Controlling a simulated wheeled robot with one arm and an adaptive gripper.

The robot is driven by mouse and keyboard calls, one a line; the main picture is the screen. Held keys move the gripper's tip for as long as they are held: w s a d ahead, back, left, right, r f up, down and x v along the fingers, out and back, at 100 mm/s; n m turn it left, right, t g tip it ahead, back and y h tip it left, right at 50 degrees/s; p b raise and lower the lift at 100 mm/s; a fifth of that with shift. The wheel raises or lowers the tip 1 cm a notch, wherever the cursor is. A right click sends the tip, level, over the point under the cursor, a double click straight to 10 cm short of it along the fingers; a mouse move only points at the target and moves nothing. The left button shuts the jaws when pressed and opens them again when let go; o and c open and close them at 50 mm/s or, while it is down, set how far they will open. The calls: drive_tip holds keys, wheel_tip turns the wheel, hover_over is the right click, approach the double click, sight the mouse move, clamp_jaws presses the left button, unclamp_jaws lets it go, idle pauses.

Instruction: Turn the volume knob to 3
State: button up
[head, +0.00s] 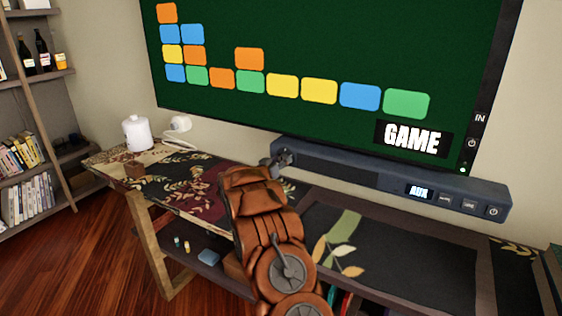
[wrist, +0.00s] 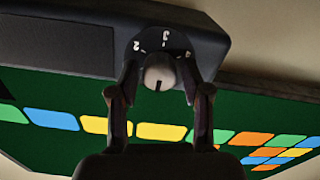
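The volume knob (wrist: 159,72) is a pale round knob on the end of the dark soundbar (head: 376,178). A short dark line on its face points down in the wrist view. White marks on the soundbar above it look like a 2 and a 3, with another mark at the right. My gripper (wrist: 159,78) has one finger on each side of the knob, spread apart, with narrow dark gaps seeming to remain. Contact is hard to judge. In the head view my gripper (head: 278,160) is at the soundbar's left end and hides the knob.
A large screen (head: 330,60) with coloured blocks stands just behind the soundbar. The soundbar's display (head: 419,191) and several buttons are at its right. A patterned desk (head: 205,180) is below, with a white kettle-like item (head: 137,134) at its left. A bookshelf (head: 35,110) stands far left.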

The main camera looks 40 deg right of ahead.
clamp_jaws()
drive_tip(key=shift+f+m, duration=0.1)
drive_tip(key=shift+m, duration=0.2)
